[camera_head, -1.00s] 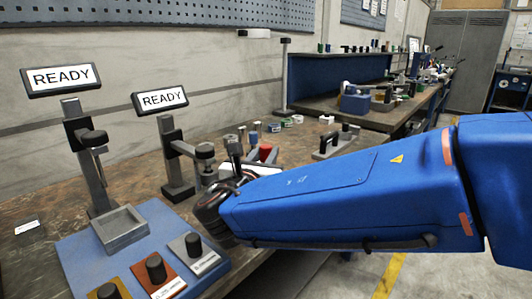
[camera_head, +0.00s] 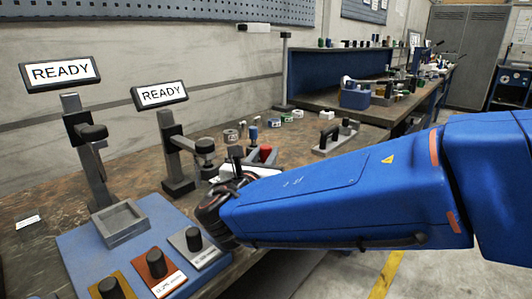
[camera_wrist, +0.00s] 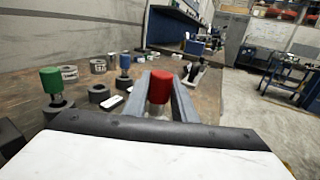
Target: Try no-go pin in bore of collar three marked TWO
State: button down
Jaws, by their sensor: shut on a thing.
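A red-capped pin (camera_wrist: 160,88) stands between the two grey fingers of my gripper (camera_wrist: 158,96) in the wrist view, and the fingers are shut on it. The red cap also shows in the head view (camera_head: 265,153); my arm hides most of the gripper there. Its lower end is hidden. A blue-capped pin (camera_wrist: 125,63) and a green-capped pin (camera_wrist: 51,80) stand to the left, each at a dark ring-shaped holder. Several grey collars stand behind, including one with a label (camera_wrist: 70,72) and one beside it (camera_wrist: 97,66). I cannot read which is marked TWO.
Two gauge stands show READY screens (camera_head: 60,72) (camera_head: 160,94). A blue board (camera_head: 75,240) at the front left carries a grey tray (camera_head: 122,219) and several black knobs. A grey fixture with a black handle (camera_head: 328,134) stands to the right.

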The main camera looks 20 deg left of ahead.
jog(key=shift+f, duration=0.95)
dwell(0.3)
jog(key=shift+r, duration=0.2)
dwell(0.9)
jog(key=shift+r, duration=1.85)
jog(key=shift+r, duration=2.5)
